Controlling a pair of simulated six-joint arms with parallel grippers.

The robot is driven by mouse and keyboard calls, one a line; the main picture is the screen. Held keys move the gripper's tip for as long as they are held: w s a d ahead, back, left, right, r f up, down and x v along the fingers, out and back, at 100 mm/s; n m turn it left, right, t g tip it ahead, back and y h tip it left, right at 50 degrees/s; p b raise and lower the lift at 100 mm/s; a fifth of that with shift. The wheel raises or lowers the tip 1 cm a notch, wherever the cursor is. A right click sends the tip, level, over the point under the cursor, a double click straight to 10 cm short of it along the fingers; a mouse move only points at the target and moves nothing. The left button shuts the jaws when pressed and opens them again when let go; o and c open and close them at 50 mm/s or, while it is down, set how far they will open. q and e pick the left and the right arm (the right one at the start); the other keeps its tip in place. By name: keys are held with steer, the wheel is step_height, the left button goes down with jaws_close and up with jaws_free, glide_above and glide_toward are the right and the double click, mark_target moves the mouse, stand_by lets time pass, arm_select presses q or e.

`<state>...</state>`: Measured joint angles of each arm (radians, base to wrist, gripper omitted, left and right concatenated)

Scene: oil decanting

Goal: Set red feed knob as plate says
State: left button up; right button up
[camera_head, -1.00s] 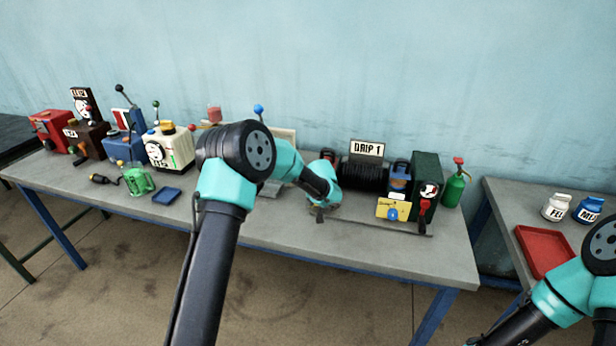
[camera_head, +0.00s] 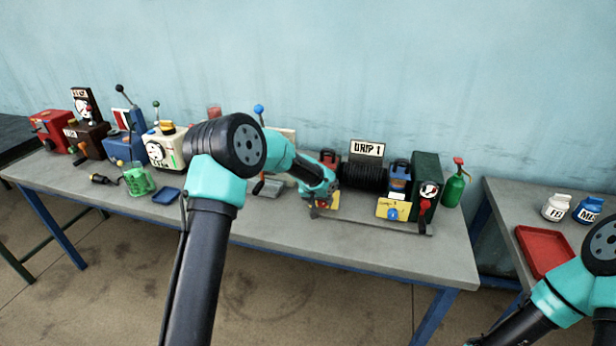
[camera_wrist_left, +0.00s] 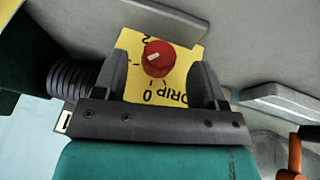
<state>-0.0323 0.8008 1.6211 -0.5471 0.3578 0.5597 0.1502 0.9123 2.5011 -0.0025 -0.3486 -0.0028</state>
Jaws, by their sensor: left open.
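The red feed knob (camera_wrist_left: 159,59) has a white mark that points left in the left wrist view. It sits on a yellow dial card (camera_wrist_left: 138,92) with DRIP, 0 and 2 printed on it, seen upside down. My left gripper (camera_wrist_left: 163,72) is open, with one finger on each side of the knob and gaps showing. The white plate (camera_head: 367,149) behind reads DRIP 1. My right gripper is out of view.
To the right on the same unit is a blue knob (camera_head: 392,214) on another yellow card. A black ribbed cylinder (camera_head: 365,176) and a green box (camera_head: 426,172) stand close by. A green bottle (camera_head: 454,184) is beyond. The bench front (camera_head: 290,230) is clear.

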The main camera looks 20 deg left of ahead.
arm_select(q)
steer(key=v, duration=1.5)
steer(key=shift+s, duration=0.1)
